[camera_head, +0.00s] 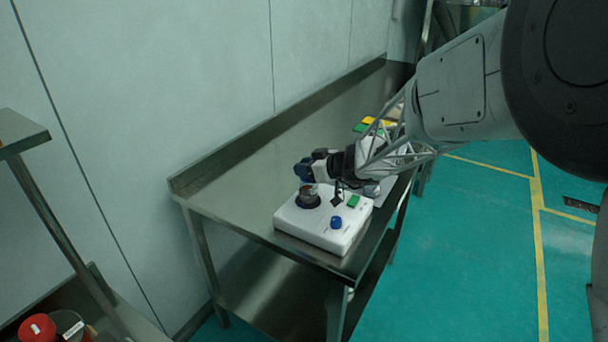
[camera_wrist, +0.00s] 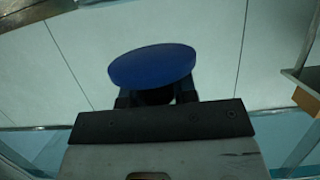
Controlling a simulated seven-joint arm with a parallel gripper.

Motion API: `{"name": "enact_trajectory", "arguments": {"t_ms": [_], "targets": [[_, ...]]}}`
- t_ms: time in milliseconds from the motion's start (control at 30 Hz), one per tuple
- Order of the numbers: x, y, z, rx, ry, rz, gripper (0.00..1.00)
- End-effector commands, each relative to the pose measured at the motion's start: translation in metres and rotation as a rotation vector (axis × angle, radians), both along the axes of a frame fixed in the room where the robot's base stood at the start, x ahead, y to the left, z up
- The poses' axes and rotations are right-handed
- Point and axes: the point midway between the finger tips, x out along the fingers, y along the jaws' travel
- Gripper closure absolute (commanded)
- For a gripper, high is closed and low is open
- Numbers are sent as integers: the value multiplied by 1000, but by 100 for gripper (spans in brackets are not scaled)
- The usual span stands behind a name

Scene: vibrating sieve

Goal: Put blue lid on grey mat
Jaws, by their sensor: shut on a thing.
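My gripper (camera_head: 316,166) is shut on the blue lid (camera_head: 303,171) and holds it in the air above the white machine. In the wrist view the lid (camera_wrist: 153,66) is a tilted blue disc between my fingertips (camera_wrist: 156,97). A pale grey flat patch (camera_head: 386,191) shows on the table just right of the machine, partly hidden by my arm. I cannot tell for sure that it is the grey mat.
Yellow and green items (camera_head: 372,122) lie farther back. The steel table (camera_head: 245,180) is bare at left, with a raised back edge.

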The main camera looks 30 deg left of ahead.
Motion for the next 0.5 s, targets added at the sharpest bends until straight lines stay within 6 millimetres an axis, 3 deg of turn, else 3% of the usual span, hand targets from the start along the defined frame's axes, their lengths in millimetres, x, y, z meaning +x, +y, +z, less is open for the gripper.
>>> {"name": "enact_trajectory", "arguments": {"t_ms": [500], "targets": [[5,5,-1,0,0,0,97]]}}
